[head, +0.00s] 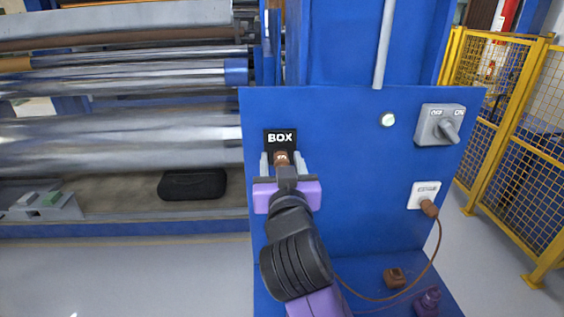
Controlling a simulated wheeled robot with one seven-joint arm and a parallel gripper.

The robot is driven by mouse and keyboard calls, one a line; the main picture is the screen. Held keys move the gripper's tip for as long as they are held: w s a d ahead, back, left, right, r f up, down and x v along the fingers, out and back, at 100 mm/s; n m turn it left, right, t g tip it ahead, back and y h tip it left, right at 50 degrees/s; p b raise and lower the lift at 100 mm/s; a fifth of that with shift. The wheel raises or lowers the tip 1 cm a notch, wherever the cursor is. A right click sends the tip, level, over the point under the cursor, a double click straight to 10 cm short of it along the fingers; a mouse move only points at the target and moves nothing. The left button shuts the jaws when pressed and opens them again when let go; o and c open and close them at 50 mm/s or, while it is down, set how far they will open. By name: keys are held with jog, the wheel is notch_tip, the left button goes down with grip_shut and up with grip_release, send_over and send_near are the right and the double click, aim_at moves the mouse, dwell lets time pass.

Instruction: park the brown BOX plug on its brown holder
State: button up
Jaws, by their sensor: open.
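My wrist hides the panel below the plate.
A second brown plug (429,208) is at a white socket (424,194); its brown cable (434,248) loops down behind my arm. A purple piece (428,300) is on the ledge near the brown block. A grey rotary switch (440,125) is at upper right. Metal rollers (120,138) are at left.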

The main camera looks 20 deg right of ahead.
dwell(0.9)
grip_shut()
dwell(1.2)
jog(key=v, duration=0.6)
dwell(1.3)
